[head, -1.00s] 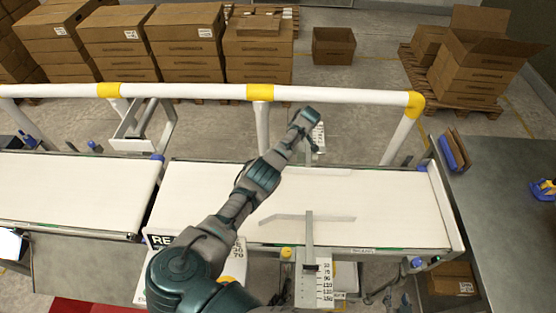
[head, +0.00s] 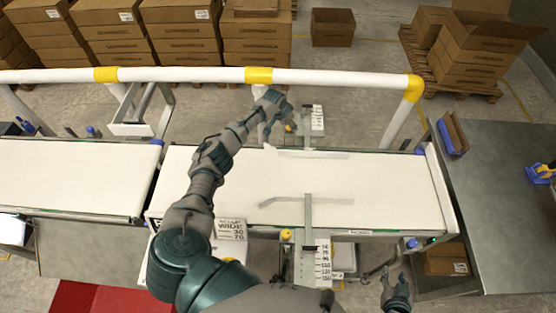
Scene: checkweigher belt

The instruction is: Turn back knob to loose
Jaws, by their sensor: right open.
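The back knob (head: 290,127) is a small yellow knob at the belt's far edge, beside the white back scale plate (head: 317,118). My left gripper (head: 279,118) is over the far edge, just left of the back knob, with its fingers spread and nothing seen between them. I cannot tell whether a finger touches the knob. My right gripper (head: 396,288) is open and empty at the lower right, in front of the belt. A second yellow knob (head: 285,234) sits at the near edge by the front scale plate (head: 310,262).
The white belt (head: 390,185) carries two guide rails, the near one (head: 325,200) and the far one (head: 310,153). A white barrier with yellow joints (head: 340,78) runs behind. A grey table (head: 500,200) stands at the right; cartons stand behind.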

